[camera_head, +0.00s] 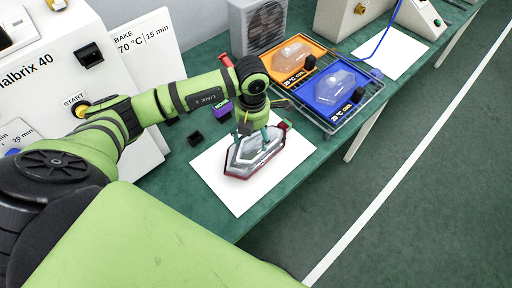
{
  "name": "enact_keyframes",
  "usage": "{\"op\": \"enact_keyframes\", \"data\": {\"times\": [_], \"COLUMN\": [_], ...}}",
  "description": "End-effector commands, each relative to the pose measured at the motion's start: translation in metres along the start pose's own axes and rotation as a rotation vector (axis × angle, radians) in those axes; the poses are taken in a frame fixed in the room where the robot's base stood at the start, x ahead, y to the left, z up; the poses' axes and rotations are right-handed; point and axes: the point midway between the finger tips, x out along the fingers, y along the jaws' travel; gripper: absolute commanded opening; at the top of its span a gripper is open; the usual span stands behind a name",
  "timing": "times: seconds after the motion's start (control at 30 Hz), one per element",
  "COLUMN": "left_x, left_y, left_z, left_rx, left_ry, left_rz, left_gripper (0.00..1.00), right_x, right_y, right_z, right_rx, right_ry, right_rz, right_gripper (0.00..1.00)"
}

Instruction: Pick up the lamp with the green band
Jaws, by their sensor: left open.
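A tail lamp (256,158) with a clear grey lens and a dark red rim lies on a white sheet (218,188) on the green table. A green patch shows near its upper right end, but I cannot tell if it is a band. My left gripper (254,137) is open, pointing down just over the lamp, with its teal fingertips at the lamp's upper side. Whether they touch it is unclear. The gripper hides part of the lamp. My right gripper is not in view.
An orange tray (315,69) and a blue tray (321,102), each with a clear part, sit in a rack at right. A white machine (50,70) stands at left. A small black block (196,138) and a purple box (221,109) lie near the sheet. Another white sheet (408,45) lies farther back.

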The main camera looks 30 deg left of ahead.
Motion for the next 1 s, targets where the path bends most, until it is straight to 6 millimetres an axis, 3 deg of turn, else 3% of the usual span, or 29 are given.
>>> {"op": "enact_keyframes", "data": {"times": [0.77,0.97,1.0], "left_x": [0.0043,0.0046,0.0048], "left_y": [-0.0001,-0.0001,0.0], "left_z": [0.0,0.0,-0.0001], "left_rx": [0.0,0.0,0.0], "left_ry": [0.0,0.0,0.0], "left_rz": [0.0,0.0,0.0], "left_gripper": [0.76,0.0,0.0], "right_x": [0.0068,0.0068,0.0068], "right_y": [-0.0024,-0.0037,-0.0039], "right_z": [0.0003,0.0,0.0], "right_rx": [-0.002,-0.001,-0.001], "right_ry": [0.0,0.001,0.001], "right_rz": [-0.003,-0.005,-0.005], "right_gripper": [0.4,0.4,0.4]}}
